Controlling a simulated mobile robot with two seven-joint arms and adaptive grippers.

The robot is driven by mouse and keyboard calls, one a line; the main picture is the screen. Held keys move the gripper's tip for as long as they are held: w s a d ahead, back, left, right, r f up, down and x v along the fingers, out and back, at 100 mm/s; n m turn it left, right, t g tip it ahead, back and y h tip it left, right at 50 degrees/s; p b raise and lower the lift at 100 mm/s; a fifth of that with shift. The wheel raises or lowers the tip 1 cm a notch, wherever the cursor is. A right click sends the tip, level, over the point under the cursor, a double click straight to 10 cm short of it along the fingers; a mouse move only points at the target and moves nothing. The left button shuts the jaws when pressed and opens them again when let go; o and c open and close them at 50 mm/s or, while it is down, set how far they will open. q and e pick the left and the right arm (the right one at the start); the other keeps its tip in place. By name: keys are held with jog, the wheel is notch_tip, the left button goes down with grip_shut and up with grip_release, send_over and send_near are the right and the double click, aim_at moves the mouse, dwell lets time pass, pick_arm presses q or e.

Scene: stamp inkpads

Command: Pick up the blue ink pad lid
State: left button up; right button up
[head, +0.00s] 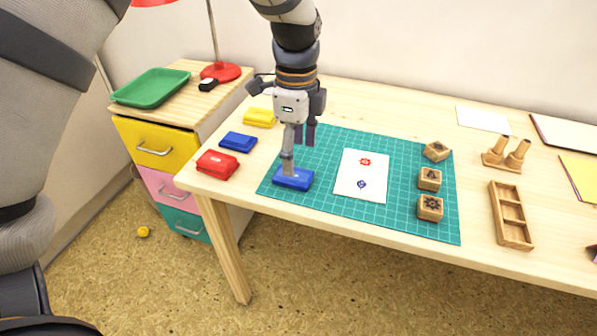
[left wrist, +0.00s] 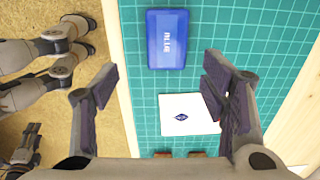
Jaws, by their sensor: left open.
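A blue ink pad (head: 293,180) lies flat at the front left corner of the green mat. Its top face, which bears white lettering, shows in the left wrist view (left wrist: 167,54); I cannot tell a separate lid from a base. A second blue pad-shaped piece (head: 238,141) lies on the bare table to the left of the mat. My left gripper (head: 300,159) points down over the mat, open and empty, and one finger covers part of the pad in the head view. In the left wrist view its spread fingers (left wrist: 158,76) have the pad at the top of the picture.
A red ink pad (head: 217,164) and a yellow one (head: 259,117) lie left of the mat (head: 410,161). A white card (head: 361,188) with two stamp prints lies right of the blue pad, then several wooden stamps (head: 430,209). A drawer cabinet (head: 150,127) stands left.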

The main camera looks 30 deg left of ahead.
aim_at(296, 175)
pick_arm(q)
jog(key=shift+w+f, duration=0.15)
jog(key=shift+f, duration=0.5)
jog(key=f, duration=0.5)
jog(key=shift+w+a+b, duration=0.2)
jog(key=shift+a+b, duration=0.1)
jog(key=shift+w+f, duration=0.1)
jog(key=shift+f, duration=0.05)
jog(key=c, duration=0.9)
jog(key=shift+r, duration=0.25)
